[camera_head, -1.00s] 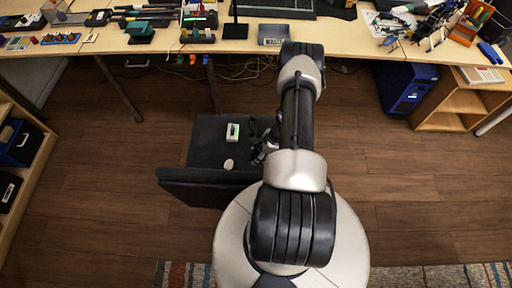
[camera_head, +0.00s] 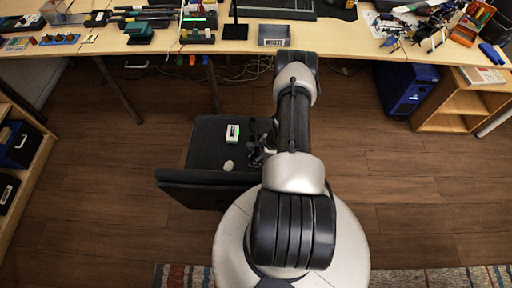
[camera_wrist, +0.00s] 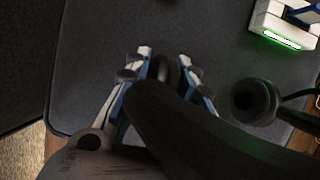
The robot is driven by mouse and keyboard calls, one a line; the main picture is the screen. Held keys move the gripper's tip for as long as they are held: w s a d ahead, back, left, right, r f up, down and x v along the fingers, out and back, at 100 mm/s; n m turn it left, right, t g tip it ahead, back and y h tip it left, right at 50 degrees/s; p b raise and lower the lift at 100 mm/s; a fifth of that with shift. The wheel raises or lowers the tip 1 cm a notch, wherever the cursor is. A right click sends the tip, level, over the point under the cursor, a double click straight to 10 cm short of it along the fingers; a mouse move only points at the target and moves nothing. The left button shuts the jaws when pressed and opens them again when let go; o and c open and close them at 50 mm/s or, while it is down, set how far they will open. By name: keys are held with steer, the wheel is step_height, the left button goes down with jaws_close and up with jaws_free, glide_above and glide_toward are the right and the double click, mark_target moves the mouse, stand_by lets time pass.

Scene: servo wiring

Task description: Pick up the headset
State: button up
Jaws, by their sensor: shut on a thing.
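The black headset (camera_wrist: 215,138) fills the lower right of the wrist view, its thick band close to the camera. One round ear cup (camera_wrist: 255,101) shows at the right. My gripper (camera_wrist: 167,68) is shut on the headset, with a blue-and-white finger on each side of a dark curved part. In the head view my gripper (camera_head: 257,157) is a small dark shape over the right side of the chair seat (camera_head: 208,140), partly hidden by my arm. I cannot tell whether the headset touches the seat.
A white box with a green glow (camera_head: 233,133) and a small pale oval object (camera_head: 229,165) lie on the seat. The chair's backrest (camera_head: 205,188) stands on the near side. A cluttered desk (camera_head: 350,38) runs along the back. A blue computer case (camera_head: 408,88) stands under it.

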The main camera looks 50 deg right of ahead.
jaws_close()
steer(key=shift+r, duration=0.15)
step_height(320, 180, up, 20)
steer(key=p, duration=0.7)
stand_by(0.3)
steer(key=shift+w, duration=0.1)
